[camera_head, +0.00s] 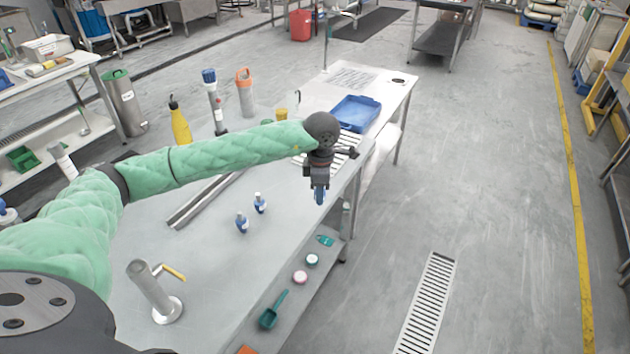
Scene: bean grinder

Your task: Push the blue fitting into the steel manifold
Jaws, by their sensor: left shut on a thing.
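My left arm reaches across the steel table from the left. Its gripper (319,190) points down near the table's right edge and is shut on the blue fitting (320,197), of which only a small blue part shows below the fingers. An upright steel pipe with a yellow lever on a round flange (152,293), possibly the steel manifold, stands at the near left of the table, well apart from the gripper. Its socket is not clear to me. My right gripper is not in view.
Two small blue-and-white pieces (241,222) (260,203) stand mid-table. A steel channel (205,200) lies behind them. A yellow bottle (180,121), other containers and a blue tray (355,113) are farther back. A lower shelf holds a green scoop (272,311). The near table middle is clear.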

